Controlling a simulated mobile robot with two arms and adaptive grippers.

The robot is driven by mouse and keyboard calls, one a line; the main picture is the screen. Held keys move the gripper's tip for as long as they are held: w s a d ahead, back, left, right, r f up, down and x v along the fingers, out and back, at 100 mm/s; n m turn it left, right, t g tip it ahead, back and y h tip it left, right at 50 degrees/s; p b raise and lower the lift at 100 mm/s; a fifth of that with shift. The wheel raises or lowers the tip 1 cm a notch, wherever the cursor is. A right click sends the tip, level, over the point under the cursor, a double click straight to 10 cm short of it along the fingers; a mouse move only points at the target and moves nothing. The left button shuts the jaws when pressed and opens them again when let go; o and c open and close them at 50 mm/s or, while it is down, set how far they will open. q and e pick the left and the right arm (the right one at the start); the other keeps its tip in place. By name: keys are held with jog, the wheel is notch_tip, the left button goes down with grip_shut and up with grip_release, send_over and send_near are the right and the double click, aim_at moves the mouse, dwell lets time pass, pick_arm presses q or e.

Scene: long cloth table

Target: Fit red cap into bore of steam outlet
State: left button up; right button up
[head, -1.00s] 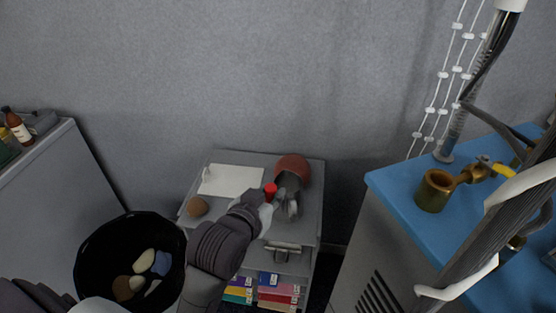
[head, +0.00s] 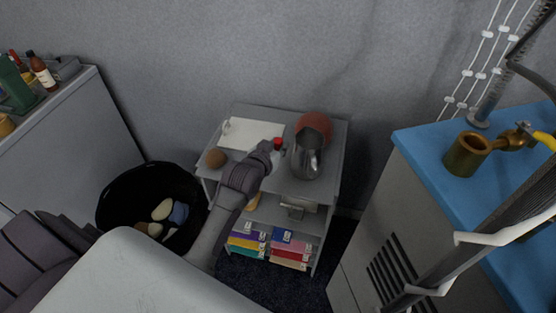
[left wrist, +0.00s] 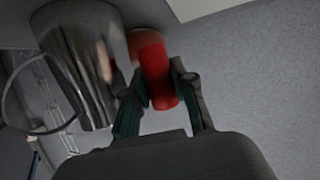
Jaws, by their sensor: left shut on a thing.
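The red cap (head: 277,144) is a small red cylinder, held between the fingers of my left gripper (head: 273,152) over the grey shelf unit, just left of a metal jug. In the left wrist view the cap (left wrist: 157,75) sits between both fingertips (left wrist: 160,88), close beside the shiny jug. The steam outlet (head: 464,158) is a brass cup-shaped fitting with an open round bore facing up, on the blue top at the right, well apart from the cap. My right gripper is not in view.
The metal jug (head: 307,158) and a reddish round object (head: 314,124) stand beside the cap. A black bin (head: 112,190) stands left. White tubes and dark hoses pass near the outlet.

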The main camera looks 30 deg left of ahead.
pick_arm(q)
jog(key=shift+f+b, duration=0.3)
jog(key=shift+f, duration=2.55)
jog(key=shift+f, duration=0.1)
jog(key=o, duration=0.6)
jog(key=shift+c, duration=0.2)
